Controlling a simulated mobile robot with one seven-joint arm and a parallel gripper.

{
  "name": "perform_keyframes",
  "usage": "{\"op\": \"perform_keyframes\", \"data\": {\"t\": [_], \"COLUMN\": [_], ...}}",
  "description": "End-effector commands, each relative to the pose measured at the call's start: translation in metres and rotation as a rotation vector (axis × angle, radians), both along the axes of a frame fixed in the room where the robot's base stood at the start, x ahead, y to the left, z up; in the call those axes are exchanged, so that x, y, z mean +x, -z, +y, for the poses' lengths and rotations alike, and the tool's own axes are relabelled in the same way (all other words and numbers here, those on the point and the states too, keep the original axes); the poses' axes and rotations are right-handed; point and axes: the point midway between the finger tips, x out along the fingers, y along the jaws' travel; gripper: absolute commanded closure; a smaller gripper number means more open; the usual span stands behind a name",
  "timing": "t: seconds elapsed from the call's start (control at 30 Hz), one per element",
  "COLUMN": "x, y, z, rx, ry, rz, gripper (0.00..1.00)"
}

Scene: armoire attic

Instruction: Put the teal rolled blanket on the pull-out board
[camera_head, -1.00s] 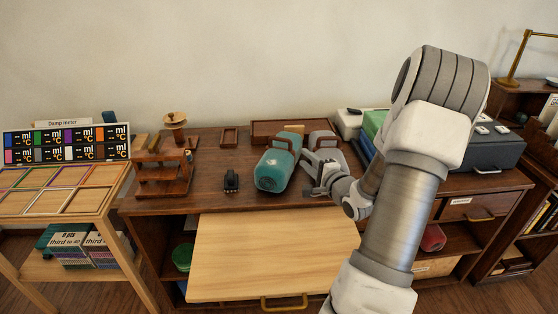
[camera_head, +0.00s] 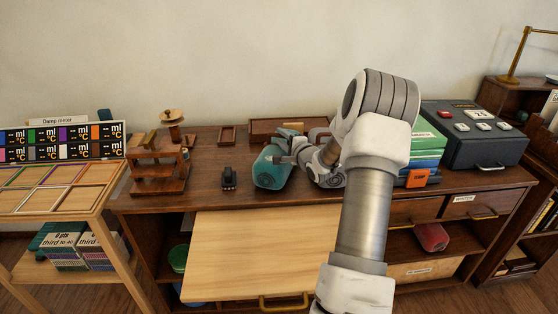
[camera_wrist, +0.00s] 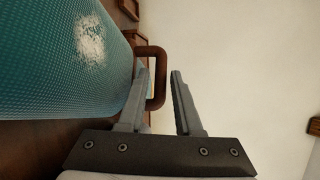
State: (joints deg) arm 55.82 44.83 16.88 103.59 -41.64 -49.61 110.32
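The teal rolled blanket (camera_head: 268,170) lies on the dark cabinet top, just behind the pull-out board. In the wrist view its teal side (camera_wrist: 60,60) fills the left, with a brown strap handle (camera_wrist: 158,62) sticking out from it. My gripper (camera_head: 282,159) is at the right side of the blanket. In the wrist view my gripper (camera_wrist: 160,72) is open, with the outer bar of the handle between its two fingers. The fingers are not closed on it. The pale wooden pull-out board (camera_head: 262,250) is extended and bare.
A small black object (camera_head: 229,178) and a wooden stepped stand (camera_head: 160,172) are on the left. Colored folders (camera_head: 425,150) and a dark grey box (camera_head: 475,140) are on the right. A low brown tray (camera_head: 285,128) is behind.

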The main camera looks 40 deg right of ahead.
Motion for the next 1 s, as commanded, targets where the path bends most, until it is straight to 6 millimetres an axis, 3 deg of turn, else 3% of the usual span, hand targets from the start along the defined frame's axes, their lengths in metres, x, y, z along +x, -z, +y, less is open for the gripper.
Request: {"op": "perform_keyframes", "data": {"t": [0.17, 0.43, 0.63, 1.0], "x": [0.017, 0.019, 0.019, 0.019], "y": [0.003, 0.002, 0.002, 0.002], "z": [-0.003, -0.004, -0.004, -0.004], "rx": [-0.002, 0.0, -0.001, -0.001], "ry": [0.0, 0.001, 0.0, 0.0], "rz": [0.0, 0.0, 0.0, 0.0], "gripper": [0.67, 0.67, 1.0, 1.0]}}
